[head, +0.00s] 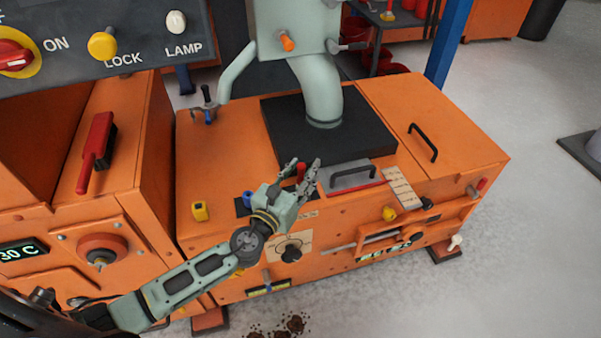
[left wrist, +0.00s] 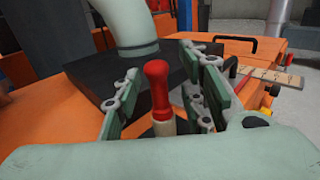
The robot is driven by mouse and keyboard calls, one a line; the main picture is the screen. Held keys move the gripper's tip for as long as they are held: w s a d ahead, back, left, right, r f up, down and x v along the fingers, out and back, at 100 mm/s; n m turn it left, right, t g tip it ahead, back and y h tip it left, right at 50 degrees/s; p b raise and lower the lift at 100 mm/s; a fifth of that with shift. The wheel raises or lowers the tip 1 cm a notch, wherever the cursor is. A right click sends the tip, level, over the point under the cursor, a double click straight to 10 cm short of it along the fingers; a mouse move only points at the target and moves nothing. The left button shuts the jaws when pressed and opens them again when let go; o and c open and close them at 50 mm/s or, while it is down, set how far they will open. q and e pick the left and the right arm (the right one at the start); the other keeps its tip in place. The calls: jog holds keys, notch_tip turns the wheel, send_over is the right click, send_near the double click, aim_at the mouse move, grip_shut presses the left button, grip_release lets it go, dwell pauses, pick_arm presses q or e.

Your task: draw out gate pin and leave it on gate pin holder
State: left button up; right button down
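A red-handled pin (head: 301,170), which looks like the gate pin, stands upright at the front of the orange machine's top. In the left wrist view the red handle (left wrist: 157,85) has a pale tan part below it. My left gripper (head: 303,163) is open, with its fingers (left wrist: 160,95) on either side of the handle. Gaps show between the handle and both fingers, so it is not gripped. The pin's lower end is hidden by the gripper. I cannot tell which part is the gate pin holder. My right gripper is not in view.
A thick grey-green pipe (head: 322,95) rises from a black block (head: 360,143) behind the gripper. To the right are a black-handled plate (head: 350,177) and a pale marked strip (head: 402,188). A blue cylinder (head: 248,198) and yellow block (head: 200,211) lie to the left.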

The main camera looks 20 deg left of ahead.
pick_arm(q)
grip_shut()
dwell(0.4)
jog(key=shift+r, duration=0.1)
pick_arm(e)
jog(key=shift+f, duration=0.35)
pick_arm(q)
jog(key=shift+r, duration=0.1)
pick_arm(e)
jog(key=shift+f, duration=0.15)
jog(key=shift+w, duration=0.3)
pick_arm(q)
jog(key=shift+p, duration=0.3)
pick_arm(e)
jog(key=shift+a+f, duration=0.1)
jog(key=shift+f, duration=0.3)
pick_arm(q)
jog(key=shift+r, duration=0.1)
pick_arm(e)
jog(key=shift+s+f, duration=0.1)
pick_arm(q)
jog(key=shift+r, duration=0.1)
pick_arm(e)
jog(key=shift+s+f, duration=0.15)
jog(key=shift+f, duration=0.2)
